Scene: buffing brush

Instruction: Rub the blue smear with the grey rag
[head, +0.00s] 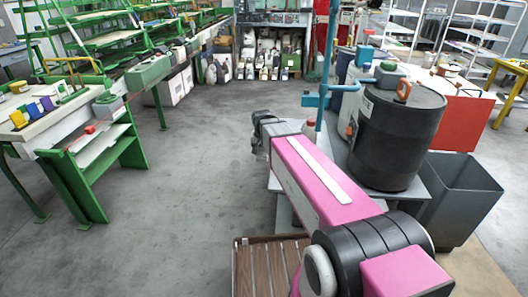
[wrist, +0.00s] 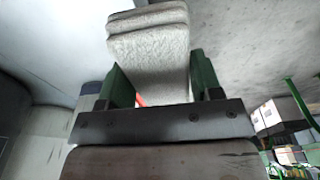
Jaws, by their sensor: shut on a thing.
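A light grey folded rag (wrist: 150,55) fills the upper middle of the wrist view. My gripper (wrist: 160,82) is shut on it, with one dark green finger on each side. The rag's thick folded end sticks out beyond the fingers. In the head view my pink arm reaches forward, and its dark far end shows beside the grey stand under the barrel. The fingers and the rag cannot be made out there. The blue smear is not visible in either view.
A black barrel (head: 395,135) and a blue pipe (head: 325,65) stand right of my arm. A grey bin (head: 462,195) is at the right. A bench (head: 60,130) with coloured items stands left. A slatted wooden piece (head: 262,270) lies low in front. The middle floor is clear.

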